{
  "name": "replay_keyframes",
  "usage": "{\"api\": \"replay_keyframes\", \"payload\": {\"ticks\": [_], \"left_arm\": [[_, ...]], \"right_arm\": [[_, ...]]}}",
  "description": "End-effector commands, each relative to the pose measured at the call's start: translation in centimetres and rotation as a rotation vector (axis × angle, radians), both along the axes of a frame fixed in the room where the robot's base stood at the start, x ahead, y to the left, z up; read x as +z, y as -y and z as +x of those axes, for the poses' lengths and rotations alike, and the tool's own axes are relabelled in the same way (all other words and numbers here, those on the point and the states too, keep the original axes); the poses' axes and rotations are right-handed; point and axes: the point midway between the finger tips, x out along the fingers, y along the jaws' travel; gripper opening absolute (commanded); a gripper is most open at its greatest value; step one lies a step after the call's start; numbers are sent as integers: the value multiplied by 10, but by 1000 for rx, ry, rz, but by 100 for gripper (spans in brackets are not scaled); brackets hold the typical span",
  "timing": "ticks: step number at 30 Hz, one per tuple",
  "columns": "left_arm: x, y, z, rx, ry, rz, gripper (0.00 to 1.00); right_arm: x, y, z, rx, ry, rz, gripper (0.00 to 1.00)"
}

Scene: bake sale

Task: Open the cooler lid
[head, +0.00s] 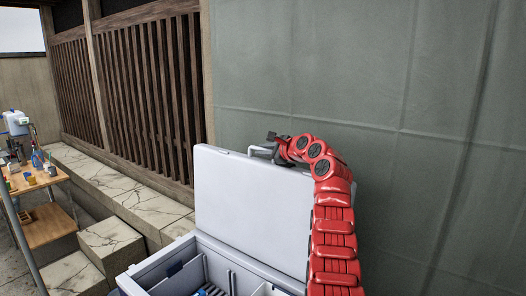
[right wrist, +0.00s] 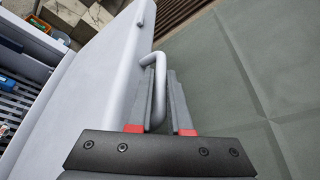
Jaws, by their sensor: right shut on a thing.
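The cooler (head: 165,268) stands at the bottom middle of the head view. Its pale lid (head: 250,205) is raised and stands about upright at the back of the cooler. My right gripper (head: 272,142) is at the lid's top edge, its red arm coming up from the right. In the right wrist view my right gripper (right wrist: 168,100) is shut on the lid's handle (right wrist: 158,85), a pale bent bar between the fingers. The lid (right wrist: 95,95) also shows there. Part of the lid's right side is hidden behind my arm. My left gripper is not in view.
The cooler's inside shows compartments with blue items (head: 208,290). A green-grey tarp wall (head: 400,80) is close behind the lid and arm. Stone steps (head: 112,240) and a wooden stand (head: 45,225) with small items are at the left.

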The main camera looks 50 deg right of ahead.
Motion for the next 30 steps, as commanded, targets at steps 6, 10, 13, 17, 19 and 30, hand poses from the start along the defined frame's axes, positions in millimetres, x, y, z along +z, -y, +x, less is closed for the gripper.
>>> {"api": "replay_keyframes", "payload": {"ticks": [6,10,13,17,19,30], "left_arm": [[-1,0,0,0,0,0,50],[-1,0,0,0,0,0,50],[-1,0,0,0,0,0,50],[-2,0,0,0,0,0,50],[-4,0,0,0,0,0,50],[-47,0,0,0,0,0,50]], "right_arm": [[-7,1,-1,-1,-12,5,39],[-6,1,-1,-1,-10,5,47],[-5,0,0,0,-9,5,47],[-5,0,-1,1,-7,4,47],[-4,-1,-4,1,-4,3,47],[13,-15,-77,-3,-2,-5,47]]}}
